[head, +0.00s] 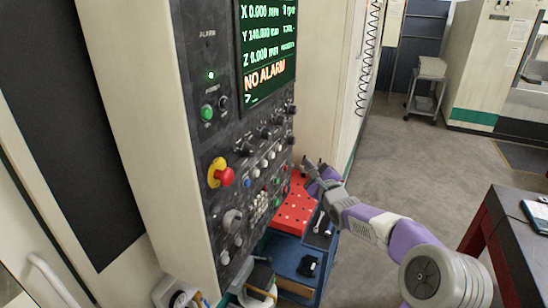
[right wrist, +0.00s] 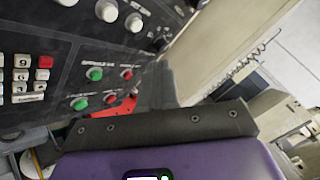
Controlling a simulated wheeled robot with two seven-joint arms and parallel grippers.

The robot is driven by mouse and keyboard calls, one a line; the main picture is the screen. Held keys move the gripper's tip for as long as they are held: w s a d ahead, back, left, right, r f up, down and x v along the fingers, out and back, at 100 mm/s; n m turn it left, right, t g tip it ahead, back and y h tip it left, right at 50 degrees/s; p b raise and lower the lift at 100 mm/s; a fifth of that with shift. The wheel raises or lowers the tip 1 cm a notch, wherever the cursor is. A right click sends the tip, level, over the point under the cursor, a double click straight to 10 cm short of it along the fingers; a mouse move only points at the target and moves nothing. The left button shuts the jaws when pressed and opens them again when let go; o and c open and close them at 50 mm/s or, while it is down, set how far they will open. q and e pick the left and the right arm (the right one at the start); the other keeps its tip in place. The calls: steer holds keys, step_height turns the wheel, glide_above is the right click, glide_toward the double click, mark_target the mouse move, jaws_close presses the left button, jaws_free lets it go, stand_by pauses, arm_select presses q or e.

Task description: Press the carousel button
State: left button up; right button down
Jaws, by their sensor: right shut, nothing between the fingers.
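The dark control panel (head: 225,130) fills the left of the head view and carries several knobs and buttons. In the right wrist view, a green button (right wrist: 95,74) and a red button (right wrist: 126,74) sit under a blurred label that may read carousel. A second green button (right wrist: 80,104) and red button (right wrist: 110,99) sit below them. My right gripper (head: 311,166) is shut and empty, just right of the panel's lower right edge in the head view. I cannot tell whether it touches anything. My left gripper is not in view.
A red perforated tray (head: 295,210) on a blue cart (head: 290,257) stands below the panel. A red and yellow emergency stop (head: 221,174) juts from the panel. The screen (head: 266,45) reads NO ALARM. A dark-topped table (head: 515,225) stands at right; grey floor lies between.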

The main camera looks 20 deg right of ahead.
mark_target(272, 155)
steer(key=w+a, duration=0.5)
steer(key=w, duration=0.1)
steer(key=shift+b, duration=0.4)
steer(key=shift+a, duration=0.1)
steer(key=shift+w+a, duration=0.1)
stand_by(1.6)
steer(key=shift+w+a+b, duration=0.15)
steer(key=shift+w+b, duration=0.05)
steer(key=shift+b, duration=0.1)
